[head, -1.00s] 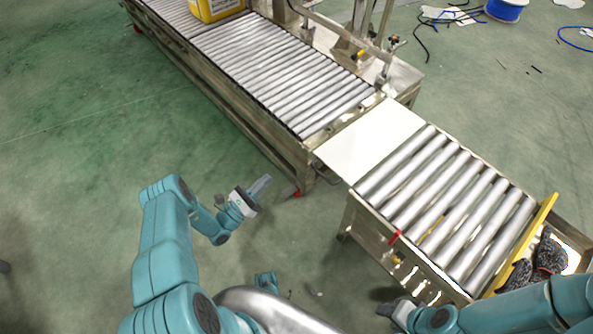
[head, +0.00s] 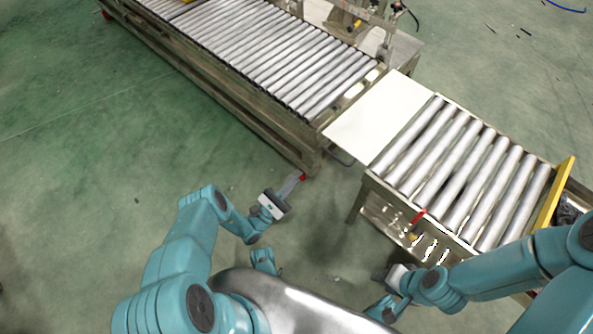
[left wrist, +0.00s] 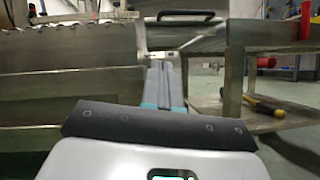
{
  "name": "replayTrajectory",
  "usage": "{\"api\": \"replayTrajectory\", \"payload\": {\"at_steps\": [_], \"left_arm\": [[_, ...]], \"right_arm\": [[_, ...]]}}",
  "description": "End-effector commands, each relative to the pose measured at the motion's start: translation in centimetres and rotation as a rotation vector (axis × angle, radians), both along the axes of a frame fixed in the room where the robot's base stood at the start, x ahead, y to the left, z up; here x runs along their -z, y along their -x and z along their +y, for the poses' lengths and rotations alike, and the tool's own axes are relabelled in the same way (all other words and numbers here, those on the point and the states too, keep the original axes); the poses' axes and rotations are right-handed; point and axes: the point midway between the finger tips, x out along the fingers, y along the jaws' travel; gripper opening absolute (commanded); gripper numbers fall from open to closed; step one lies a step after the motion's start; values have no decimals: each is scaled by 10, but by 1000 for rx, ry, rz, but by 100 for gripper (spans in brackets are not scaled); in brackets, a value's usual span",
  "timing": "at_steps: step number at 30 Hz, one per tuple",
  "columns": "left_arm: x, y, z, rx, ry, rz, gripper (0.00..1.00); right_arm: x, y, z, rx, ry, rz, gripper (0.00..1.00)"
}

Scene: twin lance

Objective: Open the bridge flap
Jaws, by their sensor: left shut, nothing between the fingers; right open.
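The bridge flap (head: 375,118) is a flat pale plate lying level between the long roller conveyor and the short roller table. A dark curved bar (head: 341,157) shows under its near edge. My left gripper (head: 297,178) is shut and empty, low in front of the gap and apart from the flap, by the long conveyor's near corner in the picture. In the left wrist view its closed fingers (left wrist: 164,84) point toward the gap between the two metal frames. My right gripper (head: 380,273) is open, in front of the short table and away from the flap.
The long roller conveyor (head: 262,60) is at upper left. The short roller table (head: 458,170) has a yellow end board (head: 553,205) and a red handle (head: 418,217) on its near side. A yellow-handled tool (left wrist: 266,106) lies on its lower shelf. Green floor is clear at left.

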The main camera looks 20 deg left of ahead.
Motion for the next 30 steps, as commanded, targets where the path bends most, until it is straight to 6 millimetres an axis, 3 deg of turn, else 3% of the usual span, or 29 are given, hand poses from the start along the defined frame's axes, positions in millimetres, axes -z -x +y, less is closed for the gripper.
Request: {"api": "replayTrajectory", "payload": {"at_steps": [13,19,30], "left_arm": [[-48,-69,-35,4,0,0,0],[-74,-72,-40,0,1,0,0],[-81,-73,-41,-1,1,1,0]], "right_arm": [[7,-6,-1,2,4,-21,43],[3,-3,0,0,1,-10,43],[3,-2,0,0,2,-7,43]]}}
